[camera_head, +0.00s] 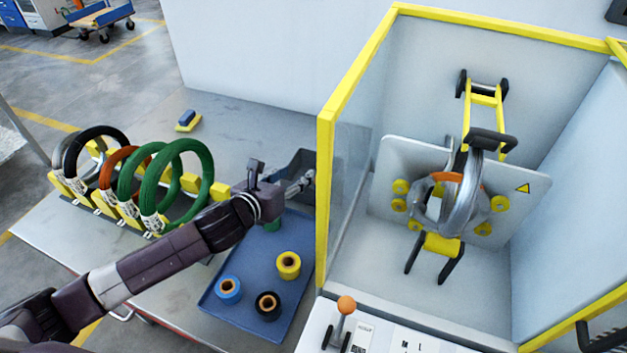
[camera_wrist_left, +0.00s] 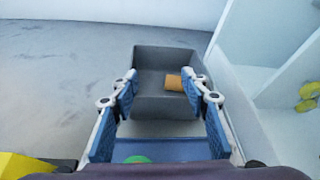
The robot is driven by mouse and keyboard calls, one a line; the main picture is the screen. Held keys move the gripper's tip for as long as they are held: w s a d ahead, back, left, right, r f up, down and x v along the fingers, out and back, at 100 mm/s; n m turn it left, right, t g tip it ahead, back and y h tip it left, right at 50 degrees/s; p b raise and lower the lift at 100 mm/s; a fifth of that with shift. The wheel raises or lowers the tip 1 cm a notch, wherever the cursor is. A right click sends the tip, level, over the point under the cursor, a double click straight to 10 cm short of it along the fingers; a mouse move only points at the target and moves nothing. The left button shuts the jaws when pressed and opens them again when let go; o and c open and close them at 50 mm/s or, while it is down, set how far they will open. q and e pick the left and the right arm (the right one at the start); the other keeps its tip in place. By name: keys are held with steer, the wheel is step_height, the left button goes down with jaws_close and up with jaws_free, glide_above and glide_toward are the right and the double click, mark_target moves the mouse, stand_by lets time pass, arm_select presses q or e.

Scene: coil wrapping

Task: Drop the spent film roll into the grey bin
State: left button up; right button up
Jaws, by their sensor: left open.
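The grey bin (camera_head: 291,161) stands at the far end of the table beside the machine's yellow frame, partly hidden by my left arm. In the left wrist view the bin (camera_wrist_left: 150,56) opens ahead of my fingers. A small orange-brown piece (camera_wrist_left: 174,82), which looks like the spent film roll, lies inside it at the right. My left gripper (camera_head: 302,184) is over the bin's near side; in the wrist view its blue-padded fingers (camera_wrist_left: 160,93) are spread apart with nothing between them. My right gripper is not in view.
A blue tray (camera_head: 238,312) holds blue (camera_head: 228,290), black (camera_head: 267,306) and yellow (camera_head: 289,266) rolls, plus a green one partly hidden by my arm. Several coils (camera_head: 185,150) stand in a rack at left. The wrapping machine (camera_head: 325,200) bounds the right side.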

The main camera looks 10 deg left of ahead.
arm_select(q)
steer(key=v, duration=0.7)
